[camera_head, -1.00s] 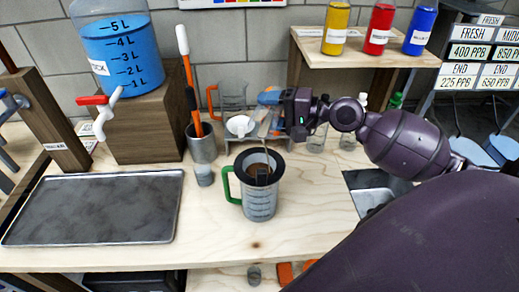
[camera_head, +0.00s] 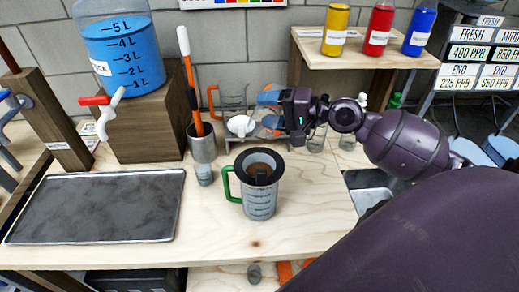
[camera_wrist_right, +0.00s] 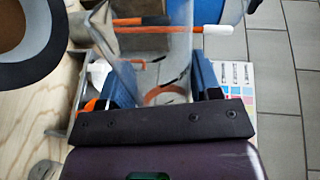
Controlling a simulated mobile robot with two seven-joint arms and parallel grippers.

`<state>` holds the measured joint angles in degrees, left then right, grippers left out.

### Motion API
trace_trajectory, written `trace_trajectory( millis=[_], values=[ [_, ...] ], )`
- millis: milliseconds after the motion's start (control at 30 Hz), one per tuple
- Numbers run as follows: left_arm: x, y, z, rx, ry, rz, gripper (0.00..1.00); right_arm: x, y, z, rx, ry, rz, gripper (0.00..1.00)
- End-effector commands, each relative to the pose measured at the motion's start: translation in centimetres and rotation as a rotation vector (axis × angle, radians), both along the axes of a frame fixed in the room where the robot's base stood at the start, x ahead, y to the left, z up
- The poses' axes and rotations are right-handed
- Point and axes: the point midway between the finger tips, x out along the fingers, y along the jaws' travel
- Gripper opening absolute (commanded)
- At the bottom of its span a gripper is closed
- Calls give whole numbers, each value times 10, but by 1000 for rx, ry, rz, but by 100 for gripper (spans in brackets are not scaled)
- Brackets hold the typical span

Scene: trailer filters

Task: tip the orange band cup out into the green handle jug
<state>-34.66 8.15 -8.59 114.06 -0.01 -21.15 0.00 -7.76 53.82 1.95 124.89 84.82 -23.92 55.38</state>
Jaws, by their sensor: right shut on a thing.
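The green handle jug (camera_head: 260,203) stands upright on the wooden bench in the head view, its green handle to the left. A dark ring-shaped piece with brown material inside (camera_head: 259,164) sits in its mouth. My right gripper (camera_head: 270,98) is above and behind the jug, slightly to its right. In the right wrist view its blue fingers (camera_wrist_right: 162,82) are shut on a clear cup (camera_wrist_right: 150,50). An orange curve shows at or through the cup; I cannot tell whether it is its band. The cup's contents are unclear. My left gripper is not in view.
A dark tray (camera_head: 95,208) lies at left. A metal holder (camera_head: 202,143) with orange-handled tools stands left of the jug. An orange-handled jug (camera_head: 232,97) and a white bowl (camera_head: 240,125) are behind. A blue water tank (camera_head: 120,55) stands back left. The front bench is clear.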

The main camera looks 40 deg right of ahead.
Motion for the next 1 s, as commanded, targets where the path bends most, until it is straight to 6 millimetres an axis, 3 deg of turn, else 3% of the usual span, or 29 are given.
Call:
trace_trajectory(
  millis=[1000],
  values=[
    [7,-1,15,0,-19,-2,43,-3,4,7,-88,-68,0,28]
  ],
)
